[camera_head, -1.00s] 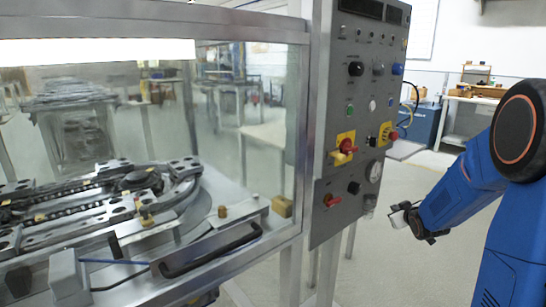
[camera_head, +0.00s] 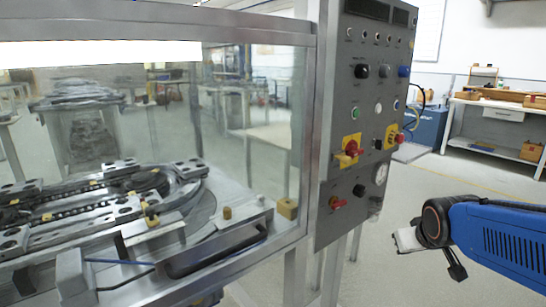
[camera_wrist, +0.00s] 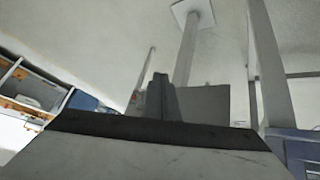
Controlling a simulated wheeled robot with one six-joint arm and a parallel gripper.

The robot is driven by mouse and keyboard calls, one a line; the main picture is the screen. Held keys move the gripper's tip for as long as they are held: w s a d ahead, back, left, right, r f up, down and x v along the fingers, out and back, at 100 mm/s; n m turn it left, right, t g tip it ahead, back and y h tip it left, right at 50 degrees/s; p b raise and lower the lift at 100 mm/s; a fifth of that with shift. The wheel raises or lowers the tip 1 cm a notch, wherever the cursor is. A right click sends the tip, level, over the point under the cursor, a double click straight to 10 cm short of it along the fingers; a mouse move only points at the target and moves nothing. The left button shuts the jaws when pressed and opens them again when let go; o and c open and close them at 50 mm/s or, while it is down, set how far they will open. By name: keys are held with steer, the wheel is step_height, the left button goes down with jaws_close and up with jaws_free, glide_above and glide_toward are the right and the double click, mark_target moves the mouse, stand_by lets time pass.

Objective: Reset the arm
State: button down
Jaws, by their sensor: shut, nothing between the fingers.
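My blue arm (camera_head: 500,238) reaches in from the right edge in the head view, lying roughly level. My gripper (camera_head: 458,272) is at its left end, dark and small, pointing down over the open floor. It is to the right of the control panel and apart from it. In the wrist view my gripper (camera_wrist: 161,92) shows as dark fingers closed together at the middle, with nothing held. A pale grey part of my wrist fills the bottom of that view.
The grey control panel (camera_head: 367,110) has knobs, buttons and a gauge. To its left, a glass-walled metal-framed enclosure (camera_head: 310,120) holds the ring track (camera_head: 75,212). Clear floor (camera_head: 420,187) lies right of the panel. A workbench (camera_head: 505,104) stands at the back right.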

steer(key=s+a+g, duration=0.1)
steer(key=s+a, duration=0.2)
steer(key=s, duration=0.6)
steer(key=s+a+f+g+y, duration=0.1)
steer(key=s+a, duration=0.2)
steer(key=s, duration=0.6)
steer(key=shift+s+f+m+g+y, duration=0.25)
steer(key=shift+m+g+y, duration=0.05)
steer(key=shift+g, duration=0.1)
